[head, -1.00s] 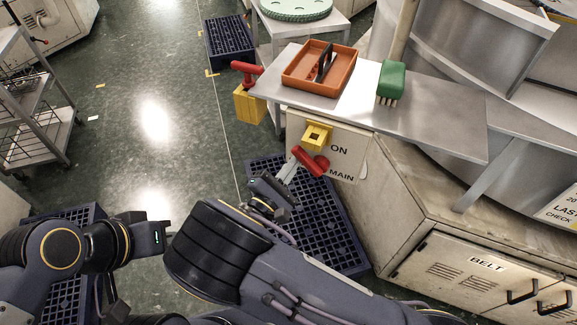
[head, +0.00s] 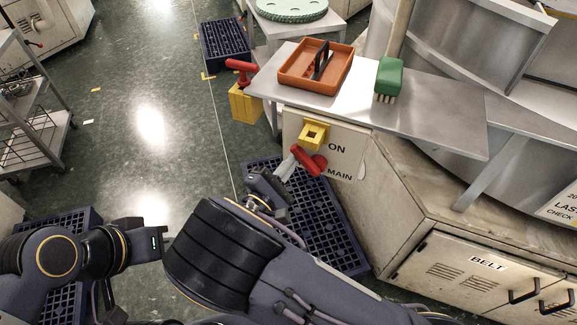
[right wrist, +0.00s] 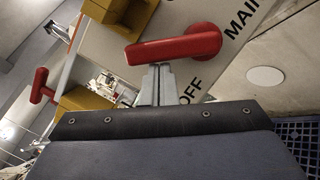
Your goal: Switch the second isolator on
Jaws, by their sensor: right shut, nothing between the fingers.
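An isolator with a red handle (head: 306,160) is on the pale panel marked ON and MAIN. The handle slants from upper left to lower right, below a yellow block (head: 313,135). In the right wrist view the red handle (right wrist: 175,46) runs left from its round hub, with OFF printed below it. My right gripper (head: 286,168) is shut and empty, its fingertips (right wrist: 157,72) at the handle's underside; I cannot tell whether they touch. Another red handle (head: 242,66) with a yellow box (head: 246,103) is farther left. My left gripper (head: 160,242) is at lower left, its fingers not clear.
A steel shelf (head: 440,118) juts out above the panel, with an orange tray (head: 290,82) and a green brush (head: 389,78) on it. A dark blue grating (head: 335,238) lies on the floor below. A rack (head: 40,130) stands far left. Open floor lies between.

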